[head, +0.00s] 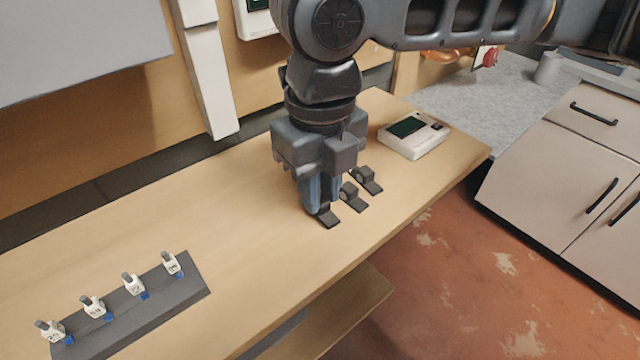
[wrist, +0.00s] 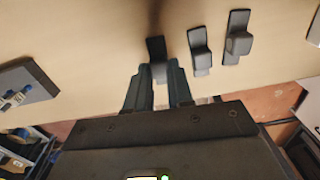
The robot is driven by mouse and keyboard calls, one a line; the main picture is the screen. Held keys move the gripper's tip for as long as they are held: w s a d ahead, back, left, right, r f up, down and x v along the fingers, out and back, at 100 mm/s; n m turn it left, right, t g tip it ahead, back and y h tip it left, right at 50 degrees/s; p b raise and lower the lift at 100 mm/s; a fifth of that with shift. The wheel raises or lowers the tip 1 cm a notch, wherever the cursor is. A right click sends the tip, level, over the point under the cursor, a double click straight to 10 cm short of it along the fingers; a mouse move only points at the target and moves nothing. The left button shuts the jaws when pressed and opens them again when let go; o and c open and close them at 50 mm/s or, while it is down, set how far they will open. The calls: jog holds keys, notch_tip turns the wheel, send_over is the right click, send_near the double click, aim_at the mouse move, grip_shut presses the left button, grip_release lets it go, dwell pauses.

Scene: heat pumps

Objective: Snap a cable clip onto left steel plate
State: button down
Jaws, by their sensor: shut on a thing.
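Several small black cable clips stand in a row on the wooden bench. My gripper (head: 322,204) points down at the nearest, leftmost clip (head: 329,221) and is shut on it. In the wrist view the two fingers (wrist: 157,76) sit on either side of this clip (wrist: 156,48), which appears to rest on the bench. A second clip (head: 353,198) and a third clip (head: 368,181) stand just to the right, apart from the fingers. A dark grey plate (head: 184,293) lies at the lower left, bearing several white numbered pieces with blue parts. I cannot tell if it is the left steel plate.
A white device with a dark screen (head: 414,134) sits on the bench right of the clips. The bench top (head: 215,210) is clear between the grey plate and my gripper.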

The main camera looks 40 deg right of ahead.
jog(key=shift+r+p, duration=2.35)
jog(key=shift+r, duration=0.4)
